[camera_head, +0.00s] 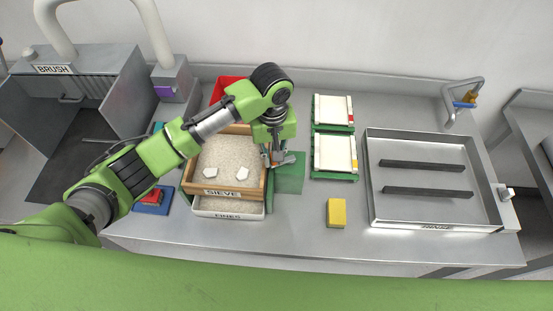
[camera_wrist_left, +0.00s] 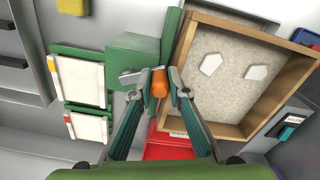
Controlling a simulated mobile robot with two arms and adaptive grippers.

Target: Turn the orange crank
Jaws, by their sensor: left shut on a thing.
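The orange crank (camera_wrist_left: 160,83) is a short orange handle on a grey metal arm, beside a green box (camera_wrist_left: 132,60) at the sieve's side. In the head view the green box (camera_head: 290,178) sits right of the wooden sieve (camera_head: 187,188), and the crank is mostly hidden by my gripper. My left gripper (camera_wrist_left: 160,78) is shut on the orange crank handle, one finger on each side of it. In the head view the left gripper (camera_head: 276,157) points down at the sieve's right edge. The sieve holds pale grains and two white pieces. My right gripper is not in view.
A white fines tray (camera_head: 228,208) is under the sieve. A red bin (camera_head: 226,88) stands behind it. Two green-framed trays (camera_head: 334,173), a yellow block (camera_head: 336,212) and a metal rinse basin (camera_head: 437,227) are to the right. The bench front between fines tray and yellow block is clear.

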